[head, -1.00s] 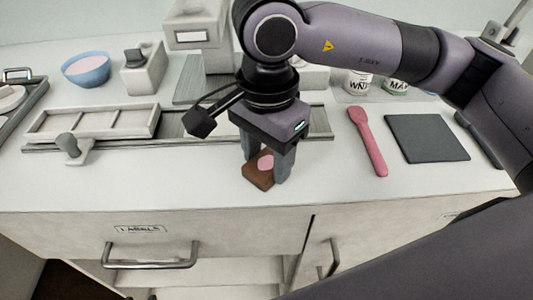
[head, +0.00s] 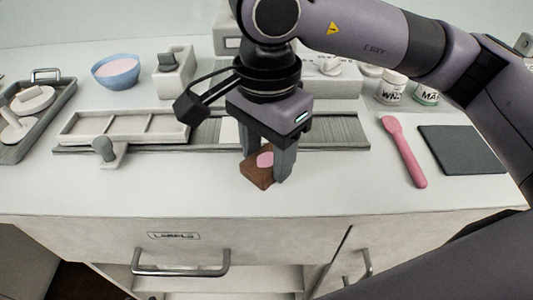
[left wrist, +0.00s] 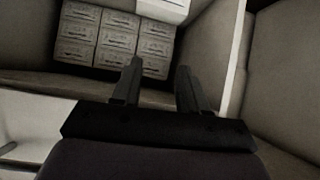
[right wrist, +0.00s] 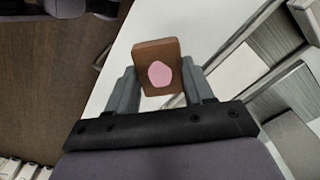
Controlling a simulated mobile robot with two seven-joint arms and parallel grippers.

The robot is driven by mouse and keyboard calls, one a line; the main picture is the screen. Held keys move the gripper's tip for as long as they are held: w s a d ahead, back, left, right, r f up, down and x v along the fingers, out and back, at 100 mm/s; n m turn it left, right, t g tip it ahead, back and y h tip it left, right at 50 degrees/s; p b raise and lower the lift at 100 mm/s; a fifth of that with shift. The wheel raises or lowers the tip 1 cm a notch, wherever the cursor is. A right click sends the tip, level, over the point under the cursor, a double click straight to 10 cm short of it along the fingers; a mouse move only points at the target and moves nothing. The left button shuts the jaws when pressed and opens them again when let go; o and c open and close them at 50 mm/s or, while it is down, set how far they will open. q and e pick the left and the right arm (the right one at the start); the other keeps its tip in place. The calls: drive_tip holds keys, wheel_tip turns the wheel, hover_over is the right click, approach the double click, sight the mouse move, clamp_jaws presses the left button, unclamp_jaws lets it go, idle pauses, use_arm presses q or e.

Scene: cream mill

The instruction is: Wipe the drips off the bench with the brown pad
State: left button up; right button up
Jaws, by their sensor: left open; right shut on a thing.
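The brown pad (head: 257,175) is a small block with a pink patch on its upper face. My right gripper (head: 264,176) is shut on it and holds it low at the front of the white bench (head: 120,190); I cannot tell whether it touches the surface. In the right wrist view the pad (right wrist: 155,52) sits between both fingertips, pink patch facing the camera. I make out no drips on the bench; the arm and pad hide part of it. My left gripper (left wrist: 157,85) is open and empty, seen only in the left wrist view.
Behind the pad lies a ridged rail (head: 335,133) with a divided tray (head: 125,126). A pink spatula (head: 403,152) and dark mat (head: 465,149) lie right. A blue bowl (head: 116,70) stands at the back left. Stacked labelled blocks (left wrist: 115,40) show near my left gripper.

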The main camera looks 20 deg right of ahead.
drive_tip(key=shift+r+p, duration=0.35)
drive_tip(key=shift+r, duration=0.55)
wheel_tip(320, 180, up, 2)
drive_tip(key=shift+p, duration=0.55)
drive_tip(key=shift+r+p, duration=0.4)
drive_tip(key=shift+r, duration=0.45)
use_arm(q)
drive_tip(key=shift+a+r, duration=0.3)
drive_tip(key=shift+r, duration=0.25)
drive_tip(key=shift+s+d, duration=0.15)
drive_tip(key=shift+s, duration=0.05)
